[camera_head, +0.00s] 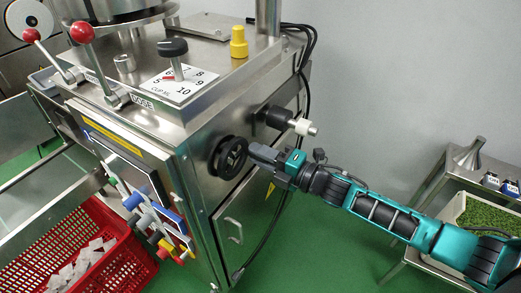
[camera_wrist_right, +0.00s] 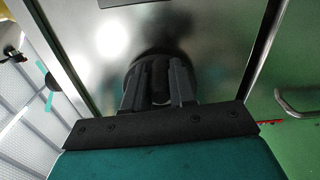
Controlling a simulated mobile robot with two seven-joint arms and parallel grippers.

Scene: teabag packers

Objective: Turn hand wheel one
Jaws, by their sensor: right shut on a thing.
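A black hand wheel (camera_head: 229,158) sits on the side of the steel machine cabinet. My right gripper (camera_head: 252,152) reaches it from the right in the head view and is shut on its rim. In the right wrist view, the two dark fingers of the right gripper (camera_wrist_right: 160,88) close around part of the black wheel (camera_wrist_right: 160,62); most of the wheel is hidden behind them. My left gripper does not show.
The steel cabinet (camera_head: 205,195) carries red-knobbed levers (camera_head: 81,33), a dose dial (camera_head: 183,82) and a yellow cap (camera_head: 238,42). A red crate (camera_head: 125,265) with white packets stands at lower left. A cart with a green-filled tray (camera_head: 485,216) stands at right. Green floor lies between.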

